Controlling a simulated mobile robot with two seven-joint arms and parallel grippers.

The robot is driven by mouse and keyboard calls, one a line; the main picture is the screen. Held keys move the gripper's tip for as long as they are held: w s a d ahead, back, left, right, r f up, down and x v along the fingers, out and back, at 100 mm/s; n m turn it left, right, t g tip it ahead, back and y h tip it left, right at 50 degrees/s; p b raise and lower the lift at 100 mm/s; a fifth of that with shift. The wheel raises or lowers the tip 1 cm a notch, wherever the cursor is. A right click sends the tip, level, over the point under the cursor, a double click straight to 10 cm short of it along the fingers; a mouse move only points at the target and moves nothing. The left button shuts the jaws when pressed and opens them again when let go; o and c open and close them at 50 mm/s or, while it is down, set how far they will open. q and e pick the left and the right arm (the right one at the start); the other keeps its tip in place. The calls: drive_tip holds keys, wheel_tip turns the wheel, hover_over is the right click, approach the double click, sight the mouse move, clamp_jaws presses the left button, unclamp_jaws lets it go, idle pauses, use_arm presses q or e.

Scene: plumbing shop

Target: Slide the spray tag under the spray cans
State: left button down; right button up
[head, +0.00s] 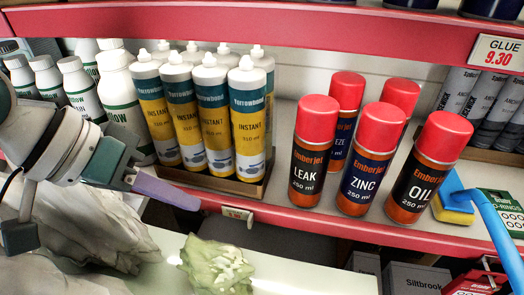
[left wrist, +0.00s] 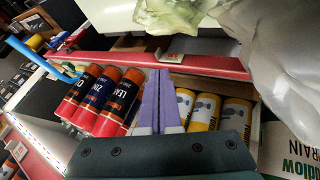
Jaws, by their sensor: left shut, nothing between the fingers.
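The spray cans, black and orange with red caps, stand grouped on the shelf right of centre; the front ones read LEAK (head: 307,168), ZINC (head: 362,181) and OIL (head: 416,190). They also show in the left wrist view (left wrist: 102,92). A small pale tag (head: 238,214) sits on the red shelf rail, left of the cans and near the glue tubes; its print is too small to read. It shows in the left wrist view (left wrist: 170,58) just beyond the fingertips. My left gripper (head: 194,202) is shut and empty, left of the tag. My right gripper is out of view.
Yellow-and-blue glue tubes (head: 248,120) stand in a tray behind the rail. A GLUE 9.30 tag (head: 497,53) hangs on the upper red rail.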

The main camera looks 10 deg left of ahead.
use_arm(q)
drive_tip(key=shift+w+a+f+b, duration=0.1)
drive_tip(key=shift+w+f+b, duration=0.2)
drive_tip(key=shift+w+f, duration=0.4)
drive_tip(key=b+x, duration=0.3)
drive_tip(key=x, duration=0.6)
drive_tip(key=shift+d+f, duration=0.25)
drive_tip(key=shift+f, duration=0.05)
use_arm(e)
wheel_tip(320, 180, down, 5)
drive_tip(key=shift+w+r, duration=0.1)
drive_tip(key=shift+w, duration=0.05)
